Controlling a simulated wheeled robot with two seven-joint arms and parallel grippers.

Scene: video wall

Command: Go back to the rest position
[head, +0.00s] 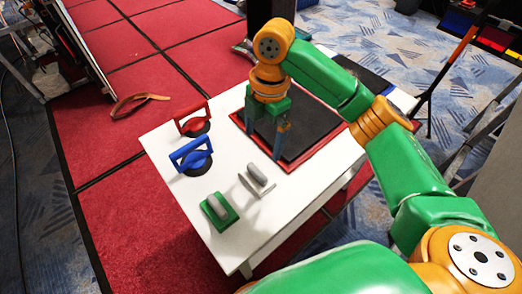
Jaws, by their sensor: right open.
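My right arm, green and orange, comes in from the lower right. Its gripper (267,128) points down over the black panel (306,130) with a red rim on the white table. The gripper is open, with nothing visible between its fingers. I cannot tell whether the fingertips touch the panel. My left gripper is not in view.
On the white table (228,245) stand a red-handled piece (193,121), a blue-handled piece (191,155), a green block with a grey top (218,211) and a grey-white piece (257,179). A dark post (262,14) rises behind the table.

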